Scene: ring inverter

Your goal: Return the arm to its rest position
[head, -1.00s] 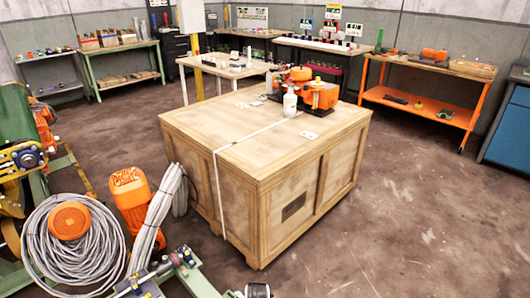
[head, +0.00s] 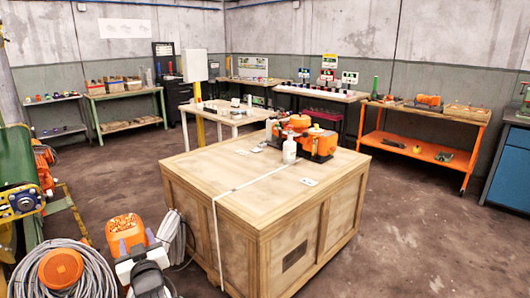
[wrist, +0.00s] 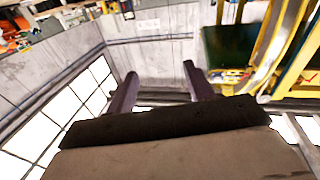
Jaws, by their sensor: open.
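My gripper (wrist: 160,69) shows in the wrist view with its two dark fingers spread well apart. Nothing is between them. The wrist view looks past the fingers at a grey wall, large window panes and a yellow frame, tilted in the picture. In the head view, a white and dark grey part at the bottom left looks like a piece of my arm.
A big wooden crate (head: 215,190) stands in the middle, bearing orange equipment (head: 318,142) and a white bottle (head: 289,150). Coiled grey cable (head: 95,275) lies at lower left. An orange cart (head: 440,113) stands at the right wall. The floor right of the crate is clear.

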